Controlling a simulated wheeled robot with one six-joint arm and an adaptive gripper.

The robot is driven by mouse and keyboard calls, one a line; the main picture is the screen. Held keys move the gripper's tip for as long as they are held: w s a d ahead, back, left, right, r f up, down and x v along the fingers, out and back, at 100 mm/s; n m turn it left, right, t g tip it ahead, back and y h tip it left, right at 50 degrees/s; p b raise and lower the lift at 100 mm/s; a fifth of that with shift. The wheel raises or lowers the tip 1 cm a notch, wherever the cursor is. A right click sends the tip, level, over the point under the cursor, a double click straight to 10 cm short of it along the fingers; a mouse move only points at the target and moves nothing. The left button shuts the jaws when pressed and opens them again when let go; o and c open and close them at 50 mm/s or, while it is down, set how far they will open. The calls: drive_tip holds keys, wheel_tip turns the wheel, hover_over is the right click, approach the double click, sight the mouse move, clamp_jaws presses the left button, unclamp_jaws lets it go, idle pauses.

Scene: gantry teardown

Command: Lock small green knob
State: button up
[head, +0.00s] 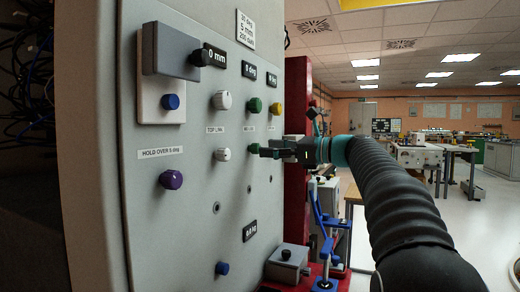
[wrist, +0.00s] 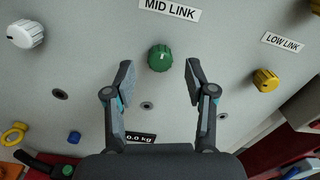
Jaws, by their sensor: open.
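The small green knob (wrist: 160,58) sits on the grey panel just below the MID LINK label (wrist: 170,9). In the head view the small green knob (head: 253,149) is below a larger green knob (head: 254,105). My gripper (wrist: 159,76) is open, with one finger on each side of the small green knob and visible gaps to both. In the head view my gripper (head: 268,152) comes in from the right, close to the panel. How deep the fingertips reach around the knob is hard to tell.
A white knob (wrist: 25,33) is left of the fingers and a yellow knob (wrist: 265,80) is right. A 0.0 kg display (wrist: 140,137) is below. A purple knob (head: 171,180) and blue knob (head: 170,102) are farther left. A red post (head: 296,95) stands beside the panel.

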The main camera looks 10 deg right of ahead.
sight(255, 149)
drive_tip(key=shift+x, duration=1.95)
drive_tip(key=shift+c, duration=0.2)
clamp_jaws()
